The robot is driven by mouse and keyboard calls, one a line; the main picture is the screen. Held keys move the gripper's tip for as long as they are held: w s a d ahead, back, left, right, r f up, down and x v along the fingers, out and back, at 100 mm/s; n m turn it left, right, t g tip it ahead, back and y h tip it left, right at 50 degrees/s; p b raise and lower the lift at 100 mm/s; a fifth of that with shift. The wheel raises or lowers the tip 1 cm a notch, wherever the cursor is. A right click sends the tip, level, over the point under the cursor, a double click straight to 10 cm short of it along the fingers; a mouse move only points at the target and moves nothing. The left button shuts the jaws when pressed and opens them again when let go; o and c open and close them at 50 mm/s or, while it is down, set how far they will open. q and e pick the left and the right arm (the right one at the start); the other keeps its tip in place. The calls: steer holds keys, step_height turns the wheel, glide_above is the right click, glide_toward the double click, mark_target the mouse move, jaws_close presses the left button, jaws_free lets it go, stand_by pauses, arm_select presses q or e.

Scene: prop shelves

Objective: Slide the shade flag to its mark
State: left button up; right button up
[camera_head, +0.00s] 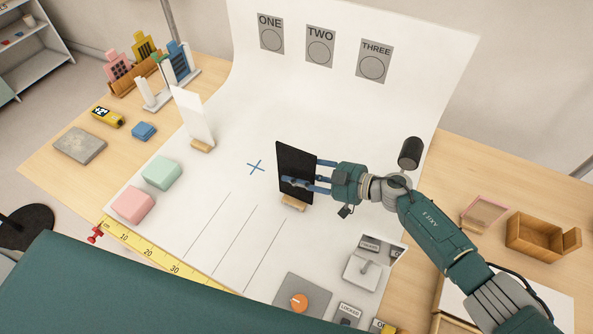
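The shade flag (296,160) is a thin black upright panel on a small wooden foot (293,207), standing on the white sheet. My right gripper (308,173) reaches it from the right. One blue finger crosses in front of the panel's lower part; the other passes behind its right edge, its tip hidden. The fingers are spread apart with the panel between them, and I see no clear grip on it. A blue cross mark (255,167) lies on the sheet just left of the flag, apart from it. My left gripper is not in view.
A white panel (195,118) stands further left. Green (161,172) and pink (133,204) blocks sit at the sheet's left edge, by a yellow ruler (147,256). A box with an orange knob (299,302) is in front. The sheet around the cross is clear.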

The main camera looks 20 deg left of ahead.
steer(key=v, duration=1.1)
steer(key=shift+d, duration=0.4)
steer(key=shift+s+r, duration=0.1)
